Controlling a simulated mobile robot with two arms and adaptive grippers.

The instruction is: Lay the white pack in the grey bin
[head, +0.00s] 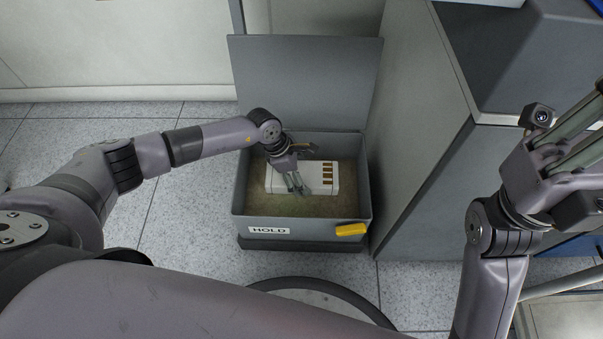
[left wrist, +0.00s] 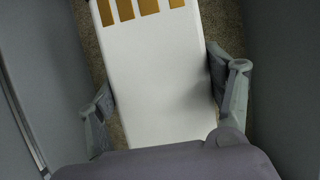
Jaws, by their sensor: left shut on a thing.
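The white pack (head: 316,178) with several brown-gold stripes is inside the grey bin (head: 302,231), over its brownish floor. My left gripper (head: 298,187) reaches down into the bin and is shut on the pack. In the left wrist view the pack (left wrist: 158,75) lies between the two fingers (left wrist: 168,95), one at each long side. Whether the pack rests on the bin floor I cannot tell. The bin's lid (head: 305,80) stands open at the back. My right gripper (head: 570,140) is raised at the right, clear of the bin; its fingertips run out of the picture.
A grey cabinet (head: 420,140) stands close along the bin's right side. The bin has a "HOLD" label (head: 269,230) and a yellow latch (head: 351,229) on its front. A pale wall is behind. Speckled floor (head: 190,215) is free to the left of the bin.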

